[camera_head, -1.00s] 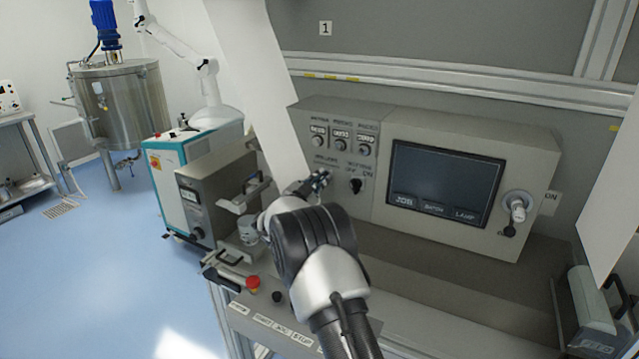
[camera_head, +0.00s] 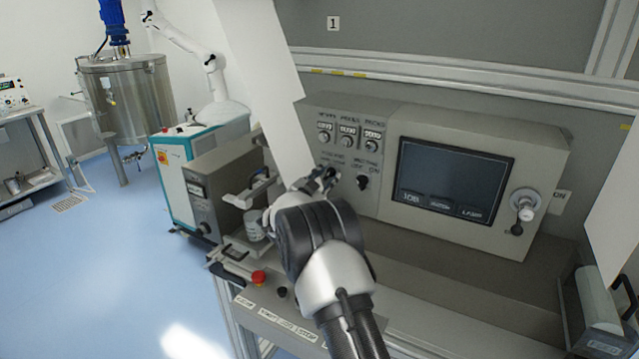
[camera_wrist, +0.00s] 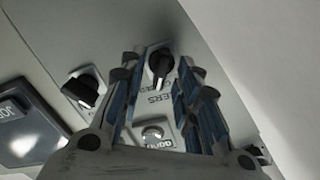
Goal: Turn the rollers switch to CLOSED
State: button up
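The rollers switch (camera_wrist: 160,64) is a black knob on a light plate in the wrist view, with lettering ending in "ERS" beside it. My gripper (camera_wrist: 160,75) is open, with one finger on each side of the knob as seen from the wrist. I cannot tell whether the fingers touch it or how deep they reach. In the head view my gripper (camera_head: 325,178) is at the lower left of the grey control panel (camera_head: 385,215) and hides the rollers switch. The knob's exact setting is unclear.
A second black switch (camera_head: 362,182) sits just right of my gripper; it also shows in the wrist view (camera_wrist: 84,90). Above are several small dials with displays. A dark screen (camera_head: 450,182) is to the right. A white slanted panel (camera_head: 262,80) stands close on the left.

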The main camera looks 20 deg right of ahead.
jog(key=v, duration=1.1)
jog(key=shift+s+a, duration=0.2)
jog(key=shift+s, duration=0.05)
jog(key=s+a+r+n+t+y, duration=0.3)
jog(key=s+a+r+n+y, duration=0.2)
jog(key=a+r+n+y, duration=0.6)
jog(key=s+a+n+g+y, duration=0.2)
jog(key=s+a, duration=0.1)
jog(key=s, duration=0.7)
jog(key=s+a+n+g+y, duration=0.1)
jog(key=s+a+g+y, duration=0.15)
jog(key=s, duration=0.75)
jog(key=s+d+f+n+g, duration=0.1)
jog(key=s+f, duration=0.1)
jog(key=s, duration=0.5)
jog(key=s+d+f+g+h, duration=0.1)
jog(key=s+f+g, duration=0.1)
jog(key=s, duration=0.5)
jog(key=s+d+f+n+g, duration=0.1)
jog(key=s+f, duration=0.3)
jog(key=s, duration=0.3)
jog(key=shift+d+n+g, duration=0.3)
jog(key=shift+g, duration=0.05)
jog(key=shift+s+f, duration=0.1)
jog(key=shift+s, duration=0.05)
